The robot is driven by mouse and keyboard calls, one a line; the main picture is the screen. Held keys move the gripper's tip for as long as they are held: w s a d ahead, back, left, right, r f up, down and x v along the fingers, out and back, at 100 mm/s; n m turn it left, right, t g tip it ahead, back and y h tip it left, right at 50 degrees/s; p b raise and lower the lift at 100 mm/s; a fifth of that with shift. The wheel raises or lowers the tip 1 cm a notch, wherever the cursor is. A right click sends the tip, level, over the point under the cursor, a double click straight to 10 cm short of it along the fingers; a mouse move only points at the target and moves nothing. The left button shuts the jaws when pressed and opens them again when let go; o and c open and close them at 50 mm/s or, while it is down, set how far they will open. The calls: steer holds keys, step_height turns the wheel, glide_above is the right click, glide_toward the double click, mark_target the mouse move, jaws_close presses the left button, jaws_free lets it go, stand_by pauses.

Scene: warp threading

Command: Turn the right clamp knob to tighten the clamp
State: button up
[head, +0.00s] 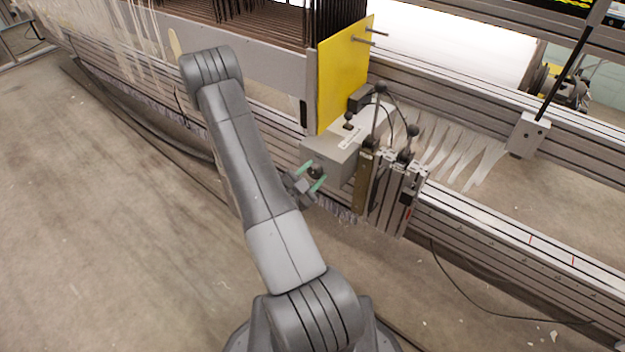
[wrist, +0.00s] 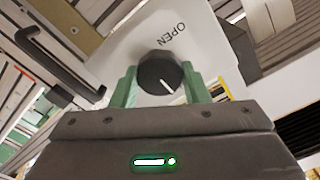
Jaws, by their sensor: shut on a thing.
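The clamp knob (wrist: 160,74) is round and black with a white pointer line. It sits on the pale face of the clamp box (wrist: 125,45), below printed letters reading OPEN. In the wrist view the pointer line slants toward the lower right, away from the letters. My gripper (wrist: 161,82) has its green fingers on both sides of the knob, shut on it. In the head view my gripper (head: 312,177) is at the front of the grey clamp box (head: 335,160), and the dark knob (head: 315,171) shows between the green fingers.
A yellow plate (head: 342,75) stands behind the box. Upright metal profiles with ball-ended levers (head: 395,185) stand just right of it. A black handle (wrist: 55,62) is left of the knob in the wrist view. The floor (head: 110,230) at left is mostly clear.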

stand_by(0.3)
steer(key=o, duration=1)
steer(key=shift+c, duration=0.2)
steer(key=shift+s, duration=0.1)
steer(key=p+v, duration=0.1)
steer(key=v, duration=1.2)
steer(key=shift+s+a, duration=0.25)
steer(key=shift+s, duration=0.05)
steer(key=b+x, duration=0.1)
steer(key=x, duration=1.3)
steer(key=shift+s+a, duration=0.1)
